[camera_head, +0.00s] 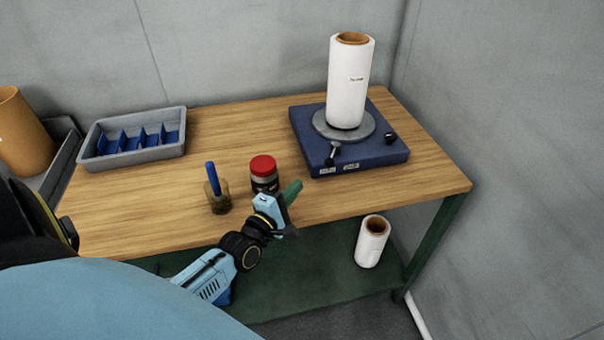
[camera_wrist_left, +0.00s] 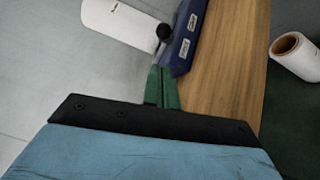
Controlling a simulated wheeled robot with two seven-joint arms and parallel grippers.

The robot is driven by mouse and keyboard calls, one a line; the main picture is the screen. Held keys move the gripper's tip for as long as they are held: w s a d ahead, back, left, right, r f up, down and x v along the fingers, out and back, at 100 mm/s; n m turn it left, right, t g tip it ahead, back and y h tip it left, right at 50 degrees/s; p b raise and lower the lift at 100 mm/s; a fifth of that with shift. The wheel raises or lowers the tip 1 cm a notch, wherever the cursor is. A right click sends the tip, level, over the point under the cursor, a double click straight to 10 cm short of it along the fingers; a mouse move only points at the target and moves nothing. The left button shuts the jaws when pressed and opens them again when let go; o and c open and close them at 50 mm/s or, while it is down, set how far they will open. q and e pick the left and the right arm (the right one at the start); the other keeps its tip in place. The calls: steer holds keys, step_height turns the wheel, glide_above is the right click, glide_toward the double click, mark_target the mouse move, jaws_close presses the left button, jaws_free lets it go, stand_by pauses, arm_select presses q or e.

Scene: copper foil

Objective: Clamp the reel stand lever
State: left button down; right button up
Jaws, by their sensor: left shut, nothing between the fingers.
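The reel stand is a blue base (camera_head: 375,160) with a round grey plate (camera_head: 322,127), at the back right of the table. A white roll (camera_head: 347,85) stands upright on the plate. A lever with a dark knob (camera_head: 334,149) is at the stand's front edge, by two small labels. My left gripper (camera_head: 293,190) has green fingers and is shut and empty, in front of the stand and to its left, apart from it. In the left wrist view the fingers (camera_wrist_left: 162,88) point toward the dark knob (camera_wrist_left: 164,31) and the stand's corner (camera_wrist_left: 182,50). My right gripper is not in view.
A red-capped jar (camera_head: 263,174) and a small holder with a blue item (camera_head: 218,196) stand close to my left gripper. A grey tray with blue dividers (camera_head: 131,158) is at the left. Another white roll (camera_head: 371,243) stands on the lower shelf. A wall is at the right.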

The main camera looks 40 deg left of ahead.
arm_select(q)
glide_toward(333, 155)
steer(key=w+a, duration=0.2)
steer(key=w, duration=0.1)
steer(key=shift+w+f, duration=0.1)
steer(key=shift+w, duration=0.25)
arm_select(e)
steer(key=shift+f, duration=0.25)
